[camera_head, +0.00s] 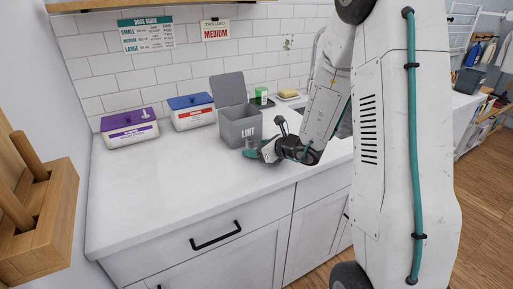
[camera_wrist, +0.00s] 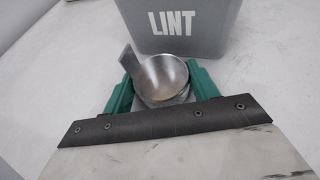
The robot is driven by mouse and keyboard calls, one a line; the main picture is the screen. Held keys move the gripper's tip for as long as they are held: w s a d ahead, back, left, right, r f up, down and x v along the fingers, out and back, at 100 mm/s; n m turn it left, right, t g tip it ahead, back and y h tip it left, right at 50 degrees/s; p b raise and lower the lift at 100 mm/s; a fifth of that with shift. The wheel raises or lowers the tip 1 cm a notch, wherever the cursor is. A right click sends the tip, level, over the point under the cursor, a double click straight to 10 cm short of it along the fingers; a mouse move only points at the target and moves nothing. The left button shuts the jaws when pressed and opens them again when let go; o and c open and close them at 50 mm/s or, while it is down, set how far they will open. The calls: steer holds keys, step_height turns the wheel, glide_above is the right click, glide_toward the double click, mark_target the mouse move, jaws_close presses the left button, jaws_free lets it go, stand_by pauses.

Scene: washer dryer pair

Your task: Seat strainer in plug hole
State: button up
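A small shiny metal cup (camera_wrist: 165,75) with a flat tab at its upper left is between my gripper's green fingers in the wrist view. I see no holes in it, so I cannot tell if it is the strainer. My gripper (camera_wrist: 161,88) has one finger close on each side of the cup; whether they press on it is unclear. In the head view my gripper (camera_head: 251,154) is low over the white counter, just in front of the lint bin. The plug hole is not visible; my arm covers much of the counter's right part.
The grey lint bin (camera_head: 239,128), lid raised, stands just beyond my gripper. Purple-lidded (camera_head: 130,128) and blue-lidded (camera_head: 191,111) boxes stand at the back left. A green-and-white container (camera_head: 261,95) and a yellow sponge (camera_head: 289,94) are farther back. The counter's front left (camera_head: 160,205) is clear.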

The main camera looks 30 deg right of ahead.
steer(key=shift+o, duration=1.1)
